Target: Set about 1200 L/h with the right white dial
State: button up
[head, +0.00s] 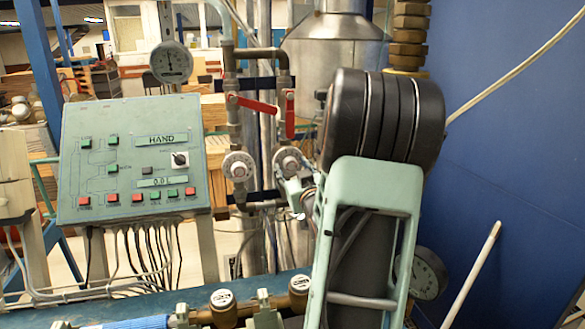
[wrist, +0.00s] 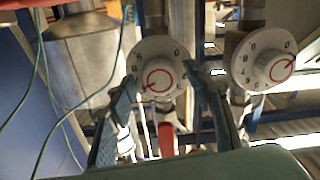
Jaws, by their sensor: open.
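Two white dials sit side by side on the pipes in the head view. The right white dial (head: 287,160) is partly covered by my gripper (head: 297,190). The left white dial (head: 239,167) is clear of it. The wrist view looks turned over, so the right dial (wrist: 158,78) shows there left of the other dial (wrist: 273,66). It has a round knob with a red ring on a numbered plate. My gripper (wrist: 160,82) is open, one finger on each side of this knob. I cannot tell whether the fingers touch it.
A green control panel (head: 130,155) stands left, with a small display reading about 0.0 (head: 158,182). Red valve levers (head: 252,104) sit above the dials, the left one sideways, the right one (head: 290,114) upright. A blue wall (head: 520,170) closes the right side.

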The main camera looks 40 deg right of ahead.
jog(key=shift+c, duration=0.4)
jog(key=c, duration=1.1)
jog(key=shift+m+b, duration=0.8)
jog(key=shift+m, duration=0.7)
jog(key=o, duration=1.2)
jog(key=v, duration=1.2)
